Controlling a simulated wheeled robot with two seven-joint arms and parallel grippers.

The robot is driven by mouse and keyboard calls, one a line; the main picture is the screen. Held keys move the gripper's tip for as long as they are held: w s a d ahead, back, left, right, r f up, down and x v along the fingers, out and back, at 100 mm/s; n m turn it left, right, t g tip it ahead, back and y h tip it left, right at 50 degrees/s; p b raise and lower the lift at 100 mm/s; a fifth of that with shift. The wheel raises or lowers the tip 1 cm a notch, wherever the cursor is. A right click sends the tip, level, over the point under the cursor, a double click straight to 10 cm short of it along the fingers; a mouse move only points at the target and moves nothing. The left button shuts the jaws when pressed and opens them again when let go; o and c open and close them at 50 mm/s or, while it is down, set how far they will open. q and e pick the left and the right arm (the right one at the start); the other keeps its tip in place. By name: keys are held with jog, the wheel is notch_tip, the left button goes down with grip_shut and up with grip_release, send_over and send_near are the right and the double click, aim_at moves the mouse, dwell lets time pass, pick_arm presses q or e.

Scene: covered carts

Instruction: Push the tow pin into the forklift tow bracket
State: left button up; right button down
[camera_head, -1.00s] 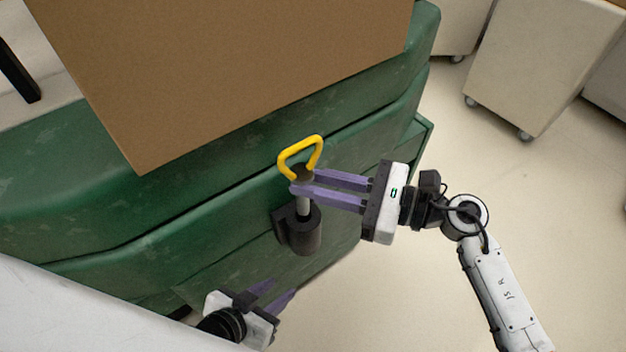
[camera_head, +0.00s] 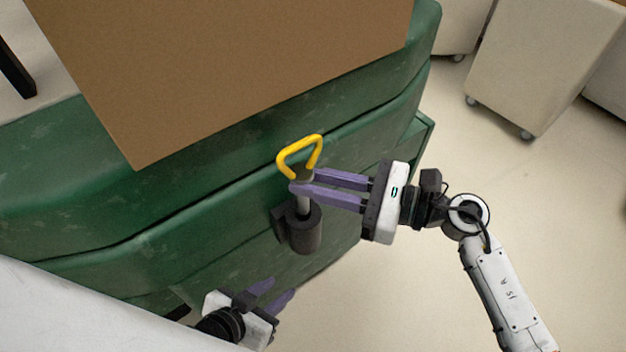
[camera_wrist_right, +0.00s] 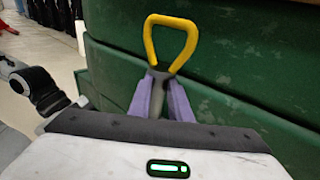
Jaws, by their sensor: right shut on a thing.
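The tow pin has a yellow loop handle (camera_head: 300,152) and a grey shaft (camera_head: 303,205); its handle also shows in the right wrist view (camera_wrist_right: 171,40). My right gripper (camera_head: 302,181) is shut on the pin just below the handle. The dark tow bracket (camera_head: 304,235) is a round socket on the side of the green forklift (camera_head: 215,205). The pin stands upright with its lower shaft in the bracket's top opening, and a length of shaft shows above the rim. My left gripper (camera_head: 276,291) is open and empty, low and left of the bracket.
A large brown box (camera_head: 230,70) rests on top of the forklift. Covered carts on casters (camera_head: 540,65) stand at the upper right. The pale floor (camera_head: 420,300) right of the forklift is clear apart from my right arm.

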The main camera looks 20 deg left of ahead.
pick_arm(q)
jog(key=shift+f, duration=0.3)
pick_arm(e)
jog(key=shift+r, duration=0.1)
pick_arm(q)
jog(key=shift+s+f, duration=0.15)
jog(key=shift+s, duration=0.15)
dwell(0.4)
jog(key=shift+w+f+b, duration=0.15)
jog(key=shift+b, duration=0.35)
jog(key=shift+w+r, duration=0.2)
jog(key=shift+w, duration=0.05)
pick_arm(e)
jog(key=shift+f+b, duration=0.55)
jog(key=shift+b, duration=0.05)
pick_arm(q)
jog(key=shift+s+f, duration=0.35)
jog(key=shift+f, duration=0.4)
pick_arm(e)
jog(key=shift+f, duration=0.2)
pick_arm(q)
jog(key=shift+f+b, duration=0.15)
jog(key=shift+b, duration=0.25)
pick_arm(e)
jog(key=shift+f, duration=0.2)
